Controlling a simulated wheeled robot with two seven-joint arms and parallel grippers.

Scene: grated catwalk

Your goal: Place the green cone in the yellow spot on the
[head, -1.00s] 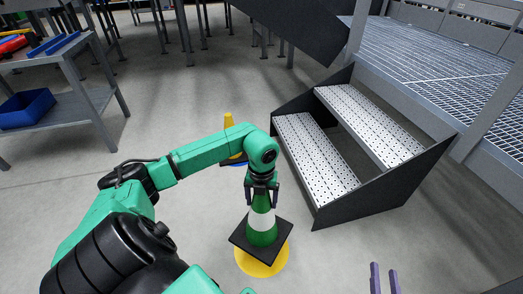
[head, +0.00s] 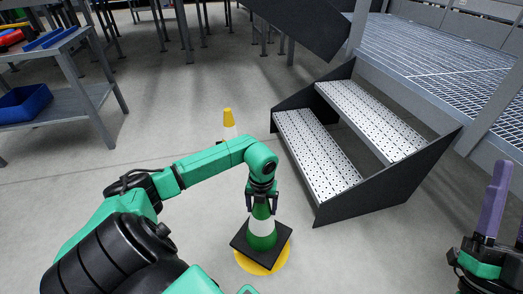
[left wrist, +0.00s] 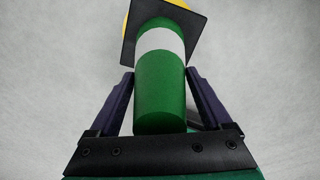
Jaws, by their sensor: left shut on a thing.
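The green cone (head: 262,241) has a white band and a square black base. It stands roughly upright over the yellow spot (head: 261,268) on the floor, whose rim shows around the base. Whether the base fully touches the spot is hard to tell. My left gripper (head: 261,203) is shut on the cone's upper part. In the left wrist view the green cone (left wrist: 160,92) lies between the two fingers (left wrist: 160,75), with a bit of the yellow spot (left wrist: 127,18) beyond the base. My right gripper (head: 507,212) is at the right edge, fingers apart and empty, partly cut off.
Metal steps with black sides (head: 385,185) stand close to the right of the green cone. A grey cart (head: 68,104) with a blue bin (head: 25,104) is at the left.

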